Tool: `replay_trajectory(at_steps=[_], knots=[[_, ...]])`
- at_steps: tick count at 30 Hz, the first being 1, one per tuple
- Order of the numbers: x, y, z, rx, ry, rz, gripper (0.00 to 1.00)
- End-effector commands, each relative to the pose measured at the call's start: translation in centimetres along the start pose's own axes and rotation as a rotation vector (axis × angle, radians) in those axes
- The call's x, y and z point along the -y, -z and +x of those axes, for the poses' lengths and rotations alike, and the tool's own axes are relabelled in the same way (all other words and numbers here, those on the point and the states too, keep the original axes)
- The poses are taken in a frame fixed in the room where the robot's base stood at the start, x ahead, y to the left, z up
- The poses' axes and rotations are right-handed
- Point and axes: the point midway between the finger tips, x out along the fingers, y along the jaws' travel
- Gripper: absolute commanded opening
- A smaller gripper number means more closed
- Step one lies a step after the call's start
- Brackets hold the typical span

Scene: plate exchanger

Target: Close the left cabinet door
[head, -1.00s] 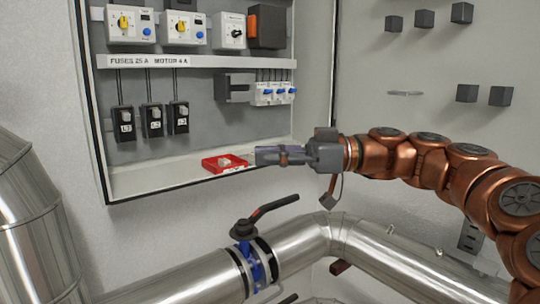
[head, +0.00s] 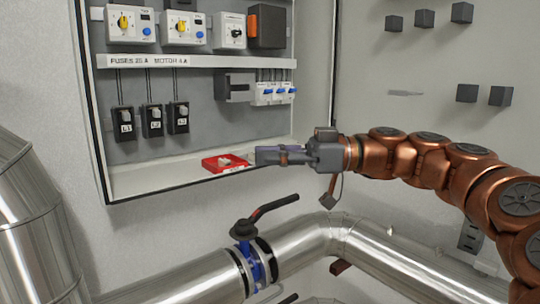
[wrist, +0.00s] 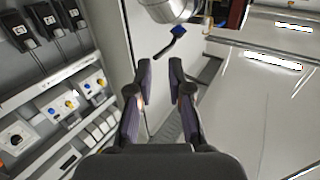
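An open grey cabinet (head: 200,93) fills the upper left of the head view, with its inside exposed. A pale grey panel (head: 430,60) with several black blocks stands to its right. It looks like an open door, but I cannot tell whether it is the left door. A large pale panel also shows at right in the wrist view (wrist: 265,110). My gripper (head: 262,155) points left at the cabinet's lower right corner, in front of the opening. Its fingers (wrist: 160,68) are apart with nothing between them. I see no contact with the panel.
A red tray (head: 225,163) lies on the cabinet floor near my fingertips. Switches and fuses line the cabinet back. A blue valve with a black and red lever (head: 268,210) and silver pipes (head: 190,275) run below my gripper.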

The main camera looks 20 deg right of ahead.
Motion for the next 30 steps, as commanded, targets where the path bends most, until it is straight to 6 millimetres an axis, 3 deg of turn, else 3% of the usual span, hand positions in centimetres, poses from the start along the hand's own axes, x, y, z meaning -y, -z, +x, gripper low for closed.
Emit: replay_trajectory(at_steps=[5, 17, 30], knots=[[0.0, 0.0, 0.0, 0.0, 0.0, 0.0, 0.4], [-0.1, 0.0, -0.6, -0.001, -0.002, -0.001, 0.4], [-0.2, 0.0, -7.4, -0.001, -0.004, -0.001, 0.4]])
